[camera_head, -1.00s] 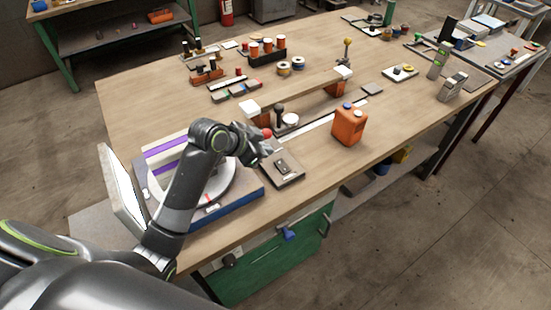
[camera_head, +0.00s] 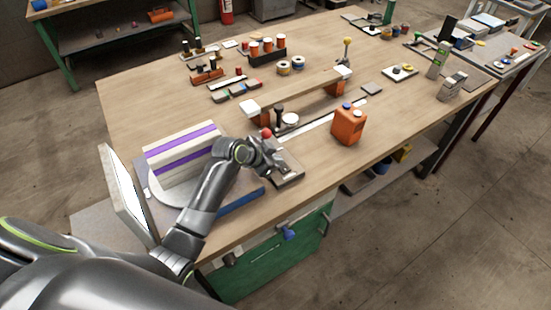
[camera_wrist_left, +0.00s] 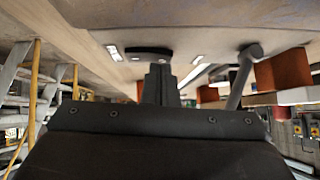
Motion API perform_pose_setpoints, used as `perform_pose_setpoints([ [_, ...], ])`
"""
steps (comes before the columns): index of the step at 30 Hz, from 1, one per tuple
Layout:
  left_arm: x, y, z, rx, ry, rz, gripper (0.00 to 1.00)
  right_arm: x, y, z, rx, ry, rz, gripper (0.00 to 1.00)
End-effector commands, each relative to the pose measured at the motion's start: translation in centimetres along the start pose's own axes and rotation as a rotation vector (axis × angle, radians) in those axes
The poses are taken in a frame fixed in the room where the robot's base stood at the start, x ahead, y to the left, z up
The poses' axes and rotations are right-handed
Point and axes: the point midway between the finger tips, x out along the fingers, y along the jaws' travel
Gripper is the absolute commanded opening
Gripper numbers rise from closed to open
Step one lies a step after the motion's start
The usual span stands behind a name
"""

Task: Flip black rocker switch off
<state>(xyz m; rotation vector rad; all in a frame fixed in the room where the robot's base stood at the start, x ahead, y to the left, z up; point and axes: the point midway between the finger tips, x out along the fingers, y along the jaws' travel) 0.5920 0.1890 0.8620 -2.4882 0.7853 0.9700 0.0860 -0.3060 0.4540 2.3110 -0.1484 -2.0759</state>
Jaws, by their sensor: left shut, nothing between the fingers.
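A dark switch plate (camera_head: 293,179) lies near the front edge of the wooden table. My left gripper (camera_head: 282,170) is over it and hides the black rocker switch in the head view. In the left wrist view, the black rocker switch (camera_wrist_left: 149,52) shows just past my left gripper (camera_wrist_left: 160,76), whose fingers are shut and empty. The tips look close to the switch; I cannot tell whether they touch it. My right gripper is not in view.
A white block with purple stripes (camera_head: 183,148) stands left of my left arm. A red-knobbed lever (camera_head: 266,132) is just behind the gripper. An orange box (camera_head: 348,126) stands to the right. The tabletop between plate and box is mostly clear.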

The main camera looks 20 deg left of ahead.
Motion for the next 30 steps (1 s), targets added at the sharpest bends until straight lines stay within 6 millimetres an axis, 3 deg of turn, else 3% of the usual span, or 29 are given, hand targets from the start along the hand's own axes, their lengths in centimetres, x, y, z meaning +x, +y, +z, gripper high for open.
perform_pose_setpoints([
  [13,0.3,0.0,0.3,-0.002,-0.002,0.002,0.0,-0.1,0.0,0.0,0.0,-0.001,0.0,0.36],
  [30,-0.1,1.4,-0.1,-0.001,-0.001,0.001,0.0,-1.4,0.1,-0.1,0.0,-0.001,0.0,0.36],
])
